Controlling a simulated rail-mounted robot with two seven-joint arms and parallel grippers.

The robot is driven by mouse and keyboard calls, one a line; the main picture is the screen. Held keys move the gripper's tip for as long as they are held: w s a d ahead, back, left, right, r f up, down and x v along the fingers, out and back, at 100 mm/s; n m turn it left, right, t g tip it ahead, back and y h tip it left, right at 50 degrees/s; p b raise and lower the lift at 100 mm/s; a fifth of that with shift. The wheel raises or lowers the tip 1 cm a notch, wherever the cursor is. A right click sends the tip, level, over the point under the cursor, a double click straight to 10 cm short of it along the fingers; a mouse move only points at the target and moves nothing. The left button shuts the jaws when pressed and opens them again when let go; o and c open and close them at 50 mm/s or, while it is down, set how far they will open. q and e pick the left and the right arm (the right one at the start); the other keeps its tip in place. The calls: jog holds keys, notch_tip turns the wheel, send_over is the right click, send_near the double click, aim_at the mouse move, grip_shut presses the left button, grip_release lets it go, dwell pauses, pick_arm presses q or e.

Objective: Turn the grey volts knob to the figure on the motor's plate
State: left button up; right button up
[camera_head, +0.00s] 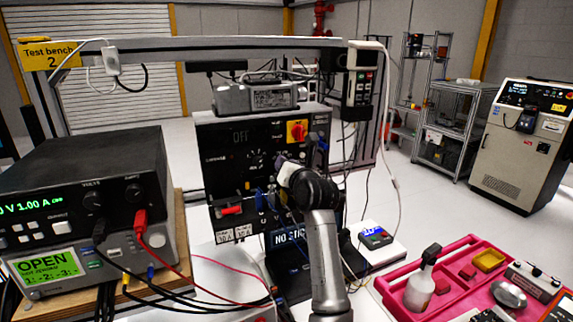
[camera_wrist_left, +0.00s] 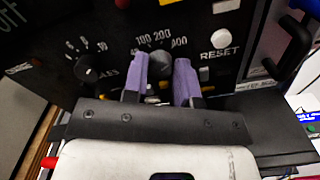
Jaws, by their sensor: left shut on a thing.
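The grey volts knob (camera_wrist_left: 159,62) sits on the black panel of the tester, under a printed scale with 100, 200 and 400. My left gripper (camera_wrist_left: 163,74) has its two purple fingers on either side of this knob and is shut on it. The fingers hide much of the knob, and I cannot read its pointer. In the head view my left gripper (camera_head: 284,160) is at the front of the black tester (camera_head: 228,150). The motor (camera_head: 230,99) lies on top of the tester; its plate (camera_head: 271,98) is too small to read. My right gripper is not in view.
A black knob (camera_wrist_left: 88,68) and a white reset button (camera_wrist_left: 221,38) flank the grey knob. A power supply (camera_head: 85,180) with cables stands at left. A pink tray (camera_head: 455,300) lies at right. Leads cross the white bench below the tester.

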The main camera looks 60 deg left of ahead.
pick_arm(q)
jog(key=o, duration=0.9)
jog(key=shift+o, duration=0.2)
jog(key=s+d, duration=0.2)
jog(key=d, duration=1.1)
jog(key=shift+d+b, duration=0.3)
